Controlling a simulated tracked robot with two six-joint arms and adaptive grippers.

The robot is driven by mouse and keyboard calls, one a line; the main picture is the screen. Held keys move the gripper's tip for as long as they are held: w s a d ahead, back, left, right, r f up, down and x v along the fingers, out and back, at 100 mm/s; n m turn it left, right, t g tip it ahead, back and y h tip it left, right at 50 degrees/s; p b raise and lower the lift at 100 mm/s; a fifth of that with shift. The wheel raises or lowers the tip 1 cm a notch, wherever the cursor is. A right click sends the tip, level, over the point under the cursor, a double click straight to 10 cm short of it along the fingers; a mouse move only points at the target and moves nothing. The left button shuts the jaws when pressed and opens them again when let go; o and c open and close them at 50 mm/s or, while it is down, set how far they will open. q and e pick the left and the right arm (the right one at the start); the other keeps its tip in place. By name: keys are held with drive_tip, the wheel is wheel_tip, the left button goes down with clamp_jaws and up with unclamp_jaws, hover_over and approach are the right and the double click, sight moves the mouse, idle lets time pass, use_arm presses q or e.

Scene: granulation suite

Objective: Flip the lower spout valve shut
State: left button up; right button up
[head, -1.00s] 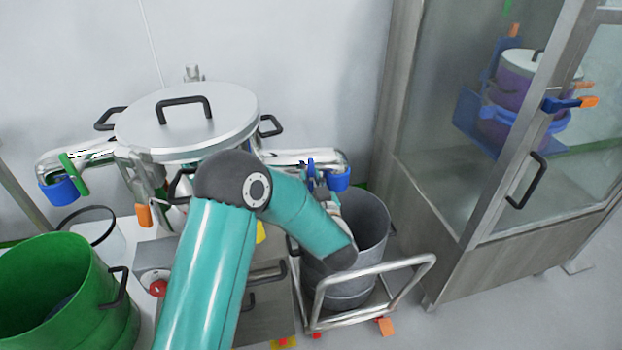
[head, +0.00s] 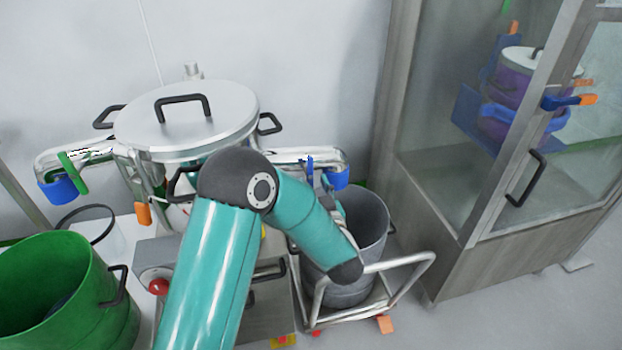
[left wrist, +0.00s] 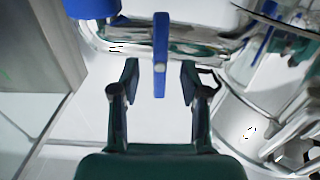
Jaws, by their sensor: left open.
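The round steel vessel (head: 186,125) has a lid and two side spouts. The right spout (head: 290,154) ends in a blue collar (head: 338,178) and carries a blue valve lever (head: 310,168). The left spout (head: 85,155) carries a green lever (head: 72,172). I cannot tell from the labels which spout is the lower one. In the left wrist view, my left gripper (left wrist: 160,84) is open, its two fingers on either side of the blue lever (left wrist: 161,50), with gaps visible on both sides. In the head view my teal arm mostly hides that gripper. My right gripper does not show.
A grey bin (head: 366,222) stands in a trolley with a steel rail (head: 400,265) below the right spout. A green drum (head: 85,280) is at lower left. A glass-doored cabinet (head: 450,200) stands at right. Open floor lies in front of the cabinet.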

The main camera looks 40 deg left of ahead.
use_arm(q)
drive_tip(key=v, duration=0.8)
drive_tip(key=shift+s+d, duration=0.2)
drive_tip(key=shift+f, duration=0.1)
